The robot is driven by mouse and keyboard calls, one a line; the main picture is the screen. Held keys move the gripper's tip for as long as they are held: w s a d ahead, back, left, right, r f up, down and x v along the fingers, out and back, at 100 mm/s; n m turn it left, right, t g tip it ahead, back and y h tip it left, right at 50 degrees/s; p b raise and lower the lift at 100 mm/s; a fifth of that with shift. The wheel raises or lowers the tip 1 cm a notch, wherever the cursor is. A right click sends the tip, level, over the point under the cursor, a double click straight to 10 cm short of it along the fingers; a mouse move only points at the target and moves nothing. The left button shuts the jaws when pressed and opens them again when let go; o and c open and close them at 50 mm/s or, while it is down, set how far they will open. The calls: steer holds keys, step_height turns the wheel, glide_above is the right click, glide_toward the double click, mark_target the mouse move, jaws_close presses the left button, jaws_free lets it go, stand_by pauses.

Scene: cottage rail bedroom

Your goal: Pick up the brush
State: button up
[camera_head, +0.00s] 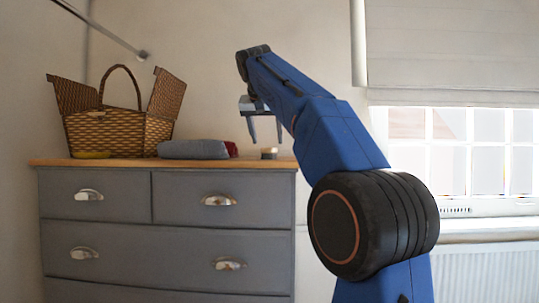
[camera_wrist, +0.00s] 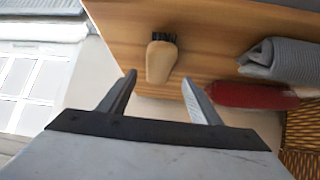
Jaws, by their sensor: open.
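The brush (camera_wrist: 160,62), with a tan body and dark bristles, lies on the wooden dresser top (camera_wrist: 112,22) in the wrist view, close to the top's edge. In the head view the brush (camera_head: 269,153) is a small item near the right end of the dresser top (camera_head: 50,162). My gripper (camera_head: 265,142) points down above it, open and empty. In the wrist view my gripper's fingers (camera_wrist: 158,82) are apart, with the brush showing between and beyond their tips. The fingers do not appear to touch it.
A folded grey cloth (camera_head: 193,149) and a red item (camera_head: 232,149) lie left of the brush. A window (camera_head: 470,150) is at right.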

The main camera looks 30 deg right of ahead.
steer(key=shift+x, duration=2.9)
steer(key=shift+s+f, duration=0.1)
steer(key=shift+s, duration=0.05)
steer(key=c, duration=1.2)
